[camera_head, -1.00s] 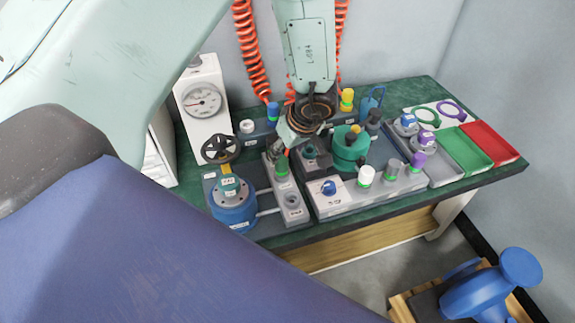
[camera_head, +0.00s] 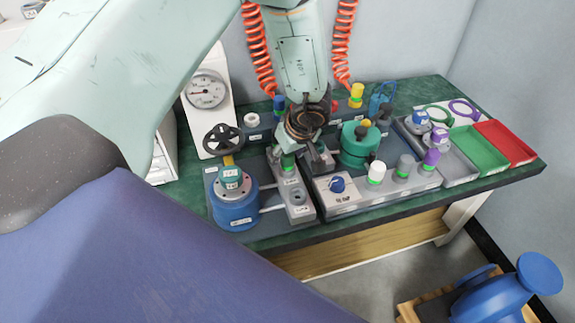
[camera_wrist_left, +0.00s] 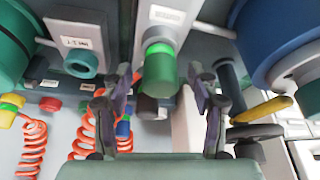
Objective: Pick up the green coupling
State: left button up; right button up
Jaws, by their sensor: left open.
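The green coupling (camera_head: 288,164) stands upright in a grey holder strip (camera_head: 299,209) on the bench, its top partly hidden by my gripper. In the left wrist view the green coupling (camera_wrist_left: 161,75) has a bright green band and sits between the two fingers, with a gap on each side. My left gripper (camera_head: 288,149) is open just above the coupling; its fingers also show in the left wrist view (camera_wrist_left: 162,105). I cannot tell whether the fingertips are level with the coupling. My right gripper is not in view.
A green round vessel (camera_head: 356,152) and a white-topped coupling (camera_head: 376,173) stand to the right. Green (camera_head: 479,158) and red trays (camera_head: 512,147) lie at the far right.

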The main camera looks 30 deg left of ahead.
pick_arm(q)
jog(key=shift+c, duration=0.5)
jog(key=shift+c, duration=0.7)
grip_shut()
